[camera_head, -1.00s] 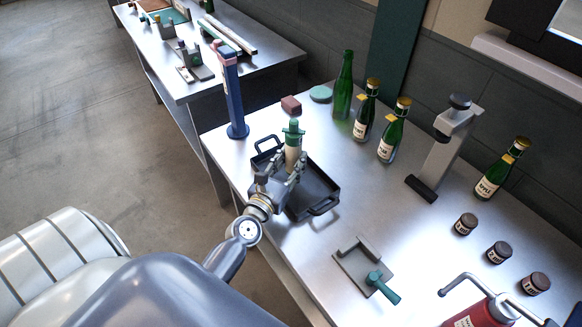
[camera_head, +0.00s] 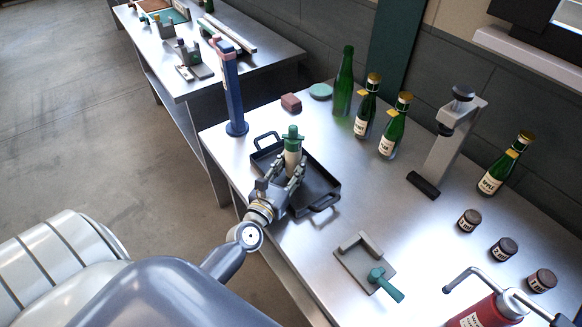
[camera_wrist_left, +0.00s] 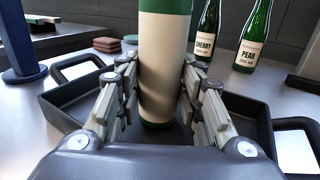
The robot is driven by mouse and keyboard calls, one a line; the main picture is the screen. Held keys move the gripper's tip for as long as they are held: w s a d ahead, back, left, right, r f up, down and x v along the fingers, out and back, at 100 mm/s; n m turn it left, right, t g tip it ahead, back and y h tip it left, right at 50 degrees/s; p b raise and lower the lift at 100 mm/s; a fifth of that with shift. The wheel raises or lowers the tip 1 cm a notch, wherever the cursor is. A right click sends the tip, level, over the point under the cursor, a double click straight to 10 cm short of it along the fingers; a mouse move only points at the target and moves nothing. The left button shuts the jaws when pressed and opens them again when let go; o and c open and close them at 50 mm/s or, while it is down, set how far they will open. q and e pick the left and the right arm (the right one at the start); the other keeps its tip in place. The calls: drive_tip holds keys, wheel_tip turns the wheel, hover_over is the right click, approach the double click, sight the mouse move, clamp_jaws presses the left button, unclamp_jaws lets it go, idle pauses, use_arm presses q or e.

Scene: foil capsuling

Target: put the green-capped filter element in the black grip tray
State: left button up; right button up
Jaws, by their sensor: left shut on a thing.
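The green-capped filter element (camera_head: 292,152) has a cream body and stands upright within the outline of the black grip tray (camera_head: 325,182). My left gripper (camera_head: 294,172) is shut on its body from the near side. In the left wrist view the filter element (camera_wrist_left: 163,60) is between the two fingers (camera_wrist_left: 163,95), and its green lower end shows low inside the tray (camera_wrist_left: 70,105). Whether its base touches the tray floor I cannot tell. My right gripper is not in view.
Several green bottles (camera_head: 389,135) stand behind the tray. A blue post (camera_head: 233,95) stands to its left. A grey fixture with a green handle (camera_head: 384,284) lies in front right.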

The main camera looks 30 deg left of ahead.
use_arm(q)
drive_tip(key=shift+s+f, duration=0.2)
drive_tip(key=shift+f, duration=0.5)
drive_tip(key=o, duration=1.1)
drive_tip(key=shift+d+f, duration=0.15)
drive_tip(key=shift+r+p, duration=0.7)
drive_tip(key=shift+p, duration=0.15)
drive_tip(key=s+b, duration=0.1)
drive_tip(key=s, duration=0.2)
drive_tip(key=s+b, duration=0.1)
drive_tip(key=s, duration=0.2)
drive_tip(key=s+b, duration=0.1)
drive_tip(key=s, duration=0.3)
drive_tip(key=shift+s+d+b, duration=0.1)
drive_tip(key=shift+d+b, duration=0.2)
drive_tip(key=shift+d, duration=0.1)
drive_tip(key=shift+s+d+r, duration=0.1)
drive_tip(key=shift+s+r, duration=0.1)
drive_tip(key=shift+s, duration=0.5)
